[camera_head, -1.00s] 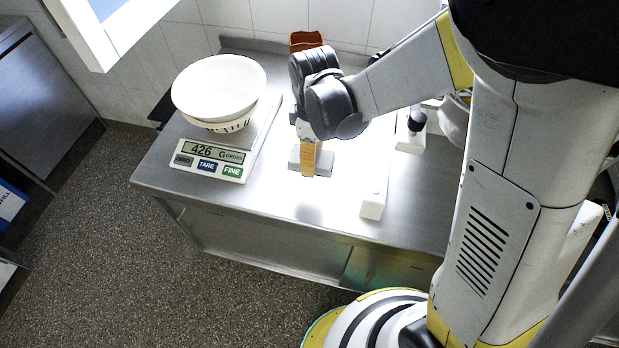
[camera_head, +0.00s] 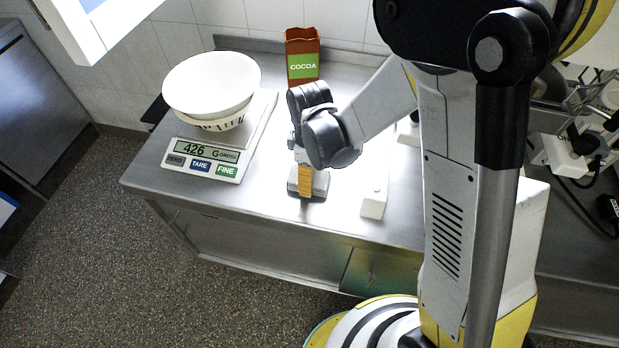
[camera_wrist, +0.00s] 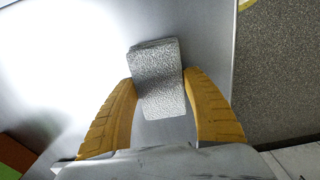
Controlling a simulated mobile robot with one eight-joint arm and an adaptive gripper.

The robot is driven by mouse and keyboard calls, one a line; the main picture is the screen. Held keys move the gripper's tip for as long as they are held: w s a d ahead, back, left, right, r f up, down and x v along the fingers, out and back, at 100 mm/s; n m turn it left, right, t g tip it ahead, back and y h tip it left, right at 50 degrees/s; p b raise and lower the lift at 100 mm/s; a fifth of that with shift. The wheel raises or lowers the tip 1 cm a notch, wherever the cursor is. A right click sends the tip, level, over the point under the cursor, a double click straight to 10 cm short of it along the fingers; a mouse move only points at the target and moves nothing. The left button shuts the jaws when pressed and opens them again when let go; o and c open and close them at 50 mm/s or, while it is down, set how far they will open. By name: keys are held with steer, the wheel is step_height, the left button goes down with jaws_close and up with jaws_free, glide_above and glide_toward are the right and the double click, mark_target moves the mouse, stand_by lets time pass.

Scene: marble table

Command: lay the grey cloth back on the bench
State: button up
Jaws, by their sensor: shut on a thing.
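The grey cloth (camera_head: 320,183) is a small folded pad with a speckled surface. My gripper (camera_head: 305,192) is over the front middle of the steel bench (camera_head: 270,205), pointing down, with its yellow fingers around the cloth. In the wrist view the cloth (camera_wrist: 158,75) sits between the two fingers of my gripper (camera_wrist: 160,105), which are shut on its sides. The cloth is at or just above the bench top; I cannot tell whether it touches. My wrist and finger hide part of it in the head view.
A scale (camera_head: 217,160) reading 426 carries a white bowl (camera_head: 210,82) at the left. A cocoa box (camera_head: 302,62) stands at the back. A small white block (camera_head: 374,197) is close to the right of my gripper. Bare steel lies between scale and gripper.

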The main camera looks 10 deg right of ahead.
steer(key=shift+f+b, duration=0.3)
steer(key=o, duration=1.1)
steer(key=shift+r, duration=0.1)
steer(key=r+p, duration=0.2)
steer(key=r, duration=0.3)
steer(key=r+p, duration=0.3)
steer(key=r, duration=0.3)
steer(key=shift+s+d, duration=0.1)
steer(key=shift+s, duration=0.1)
steer(key=shift+f, duration=0.1)
